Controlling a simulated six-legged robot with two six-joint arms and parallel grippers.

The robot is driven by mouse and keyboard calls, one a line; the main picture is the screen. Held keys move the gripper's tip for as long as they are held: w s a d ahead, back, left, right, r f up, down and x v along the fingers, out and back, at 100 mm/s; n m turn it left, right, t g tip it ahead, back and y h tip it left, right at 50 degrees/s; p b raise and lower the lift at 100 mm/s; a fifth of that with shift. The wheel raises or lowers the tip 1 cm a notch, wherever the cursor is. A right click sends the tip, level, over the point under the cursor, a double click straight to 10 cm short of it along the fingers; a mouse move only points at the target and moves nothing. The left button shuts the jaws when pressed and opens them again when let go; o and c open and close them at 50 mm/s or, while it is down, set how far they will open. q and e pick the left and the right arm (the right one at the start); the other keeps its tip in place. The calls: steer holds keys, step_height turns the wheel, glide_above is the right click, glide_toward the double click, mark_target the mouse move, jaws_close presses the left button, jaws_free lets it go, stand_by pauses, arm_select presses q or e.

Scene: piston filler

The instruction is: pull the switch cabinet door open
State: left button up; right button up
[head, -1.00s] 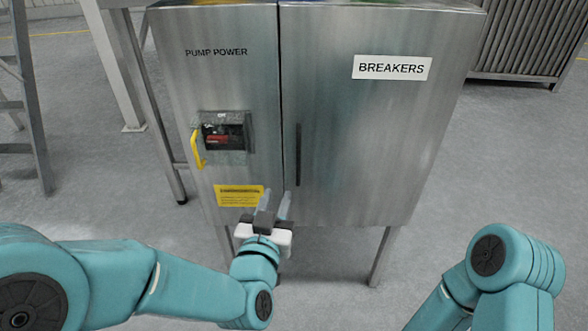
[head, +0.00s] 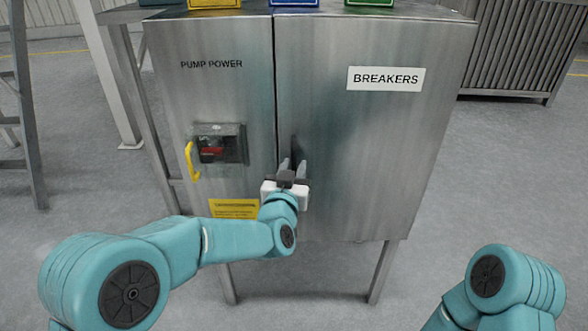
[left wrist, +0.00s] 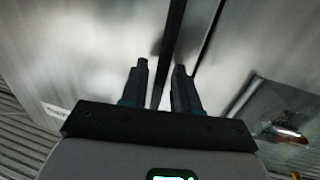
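The steel switch cabinet's right door (head: 370,150), labelled BREAKERS, is closed against the left panel (head: 210,100). Its upright dark bar handle (head: 294,148) is beside the seam; its lower part is hidden by my left gripper (head: 293,165). The gripper's two fingers point at the door at handle height and are apart. In the left wrist view, the dark handle (left wrist: 173,30) runs down between the spread fingertips of the gripper (left wrist: 161,65), with a gap visible on either side. I cannot tell whether either finger touches it. My right gripper is out of view.
A pump power switch (head: 218,148) with a yellow handle (head: 191,160) and a yellow label (head: 234,208) are on the left panel. Colored bins (head: 295,3) sit on the cabinet top. Open grey floor (head: 480,190) lies right of the cabinet.

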arm_select(q)
steer(key=shift+w, duration=0.35)
jaws_close()
steer(key=shift+s+d, duration=0.1)
steer(key=shift+s, duration=0.1)
